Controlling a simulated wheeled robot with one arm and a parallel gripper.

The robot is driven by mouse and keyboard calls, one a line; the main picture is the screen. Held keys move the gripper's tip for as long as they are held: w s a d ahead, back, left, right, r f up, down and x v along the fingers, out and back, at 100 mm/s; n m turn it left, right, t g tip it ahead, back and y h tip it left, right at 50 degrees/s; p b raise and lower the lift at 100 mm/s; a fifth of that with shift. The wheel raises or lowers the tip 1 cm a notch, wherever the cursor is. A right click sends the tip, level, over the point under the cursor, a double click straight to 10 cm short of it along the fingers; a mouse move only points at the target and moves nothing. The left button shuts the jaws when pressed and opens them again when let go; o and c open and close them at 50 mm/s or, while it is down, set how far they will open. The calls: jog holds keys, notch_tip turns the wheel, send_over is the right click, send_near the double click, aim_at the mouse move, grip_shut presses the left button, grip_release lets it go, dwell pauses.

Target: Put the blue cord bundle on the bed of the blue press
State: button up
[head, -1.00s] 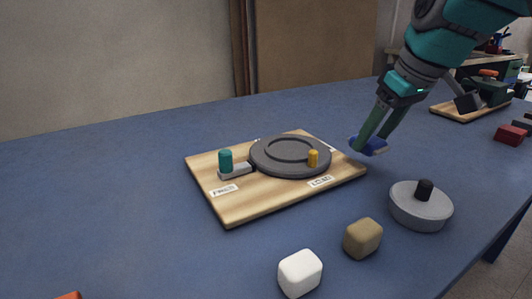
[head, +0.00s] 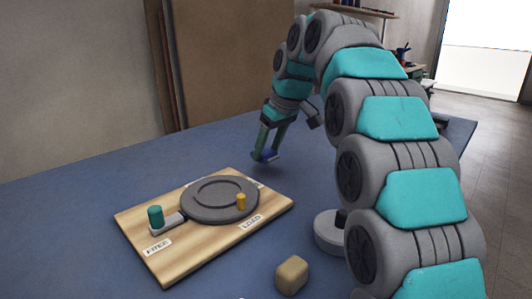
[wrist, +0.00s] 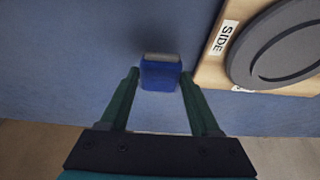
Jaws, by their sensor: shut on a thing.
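My gripper (head: 266,152) is beyond the far right corner of the wooden board, low over the blue table. Its two green fingers are closed on the sides of a small blue block-like thing (wrist: 160,75) with a greyish face. By its colour I take this for the blue cord bundle; no single strands can be made out. It also shows at the fingertips in the head view (head: 265,156). I cannot tell whether it touches the table. I see no blue press in the present frames.
A tan block (head: 292,275) and a grey lidded disc (head: 329,234) are nearer. Table left of the board is clear.

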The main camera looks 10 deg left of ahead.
aim_at(269, 152)
jog(key=shift+w+a+f, duration=0.15)
jog(key=shift+w+a, duration=0.1)
jog(key=shift+w, duration=0.2)
jog(key=shift+f+b, duration=1.2)
jog(key=shift+f, duration=0.55)
jog(key=shift+f, duration=0.1)
jog(key=o, duration=1.4)
jog(key=shift+o, duration=0.2)
